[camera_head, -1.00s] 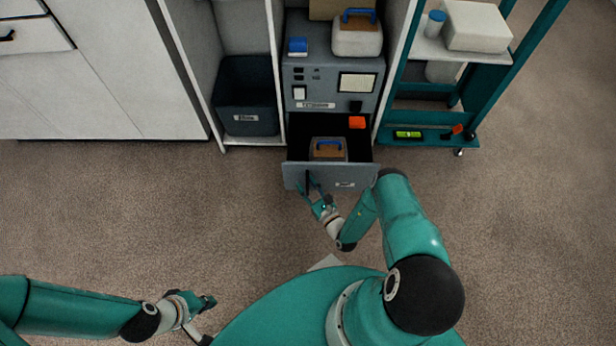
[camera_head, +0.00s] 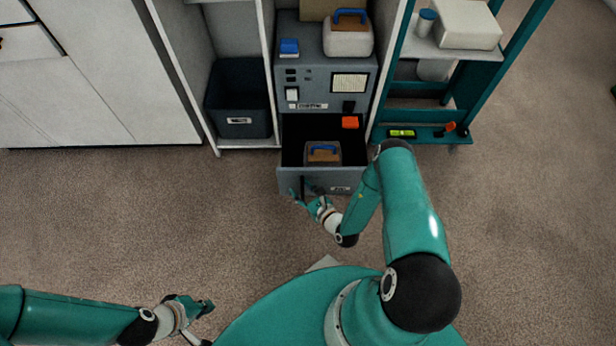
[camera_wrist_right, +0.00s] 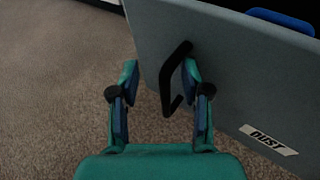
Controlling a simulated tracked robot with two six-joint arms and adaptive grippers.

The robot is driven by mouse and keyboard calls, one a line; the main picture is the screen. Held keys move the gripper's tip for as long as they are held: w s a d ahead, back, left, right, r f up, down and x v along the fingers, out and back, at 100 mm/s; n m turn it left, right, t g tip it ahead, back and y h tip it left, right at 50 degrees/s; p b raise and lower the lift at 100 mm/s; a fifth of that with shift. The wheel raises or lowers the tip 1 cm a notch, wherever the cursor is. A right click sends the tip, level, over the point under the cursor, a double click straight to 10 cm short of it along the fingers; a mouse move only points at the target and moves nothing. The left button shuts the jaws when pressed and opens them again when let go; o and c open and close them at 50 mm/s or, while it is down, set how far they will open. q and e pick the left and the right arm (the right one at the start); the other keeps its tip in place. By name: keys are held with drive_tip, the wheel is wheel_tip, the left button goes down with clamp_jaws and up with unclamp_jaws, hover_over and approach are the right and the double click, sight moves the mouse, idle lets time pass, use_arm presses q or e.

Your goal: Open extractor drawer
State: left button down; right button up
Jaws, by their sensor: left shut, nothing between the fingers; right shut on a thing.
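The grey extractor (camera_head: 330,78) stands in the shelf bay, with its drawer (camera_head: 322,181) pulled out below it. The drawer front also fills the right of the right wrist view (camera_wrist_right: 235,75), with a "DUST" label. A box with a blue handle (camera_head: 322,155) sits inside the drawer. My right gripper (camera_head: 298,194) is at the left part of the drawer front. My left gripper (camera_head: 207,305) is shut and empty over the floor at lower left.
A dark bin (camera_head: 240,105) stands left of the extractor. A teal cart (camera_head: 430,128) with a green level (camera_head: 401,133) is on the right. A white case (camera_head: 348,40) stands on the extractor. White cabinets (camera_head: 90,75) are at far left. The carpet (camera_head: 150,220) before the drawer is clear.

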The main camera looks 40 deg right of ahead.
drive_tip(key=s+a+p, duration=0.1)
drive_tip(key=s+p, duration=0.1)
drive_tip(key=s, duration=1.7)
drive_tip(key=shift+r, duration=0.25)
idle(0.9)
drive_tip(key=shift+a, duration=0.1)
idle(0.4)
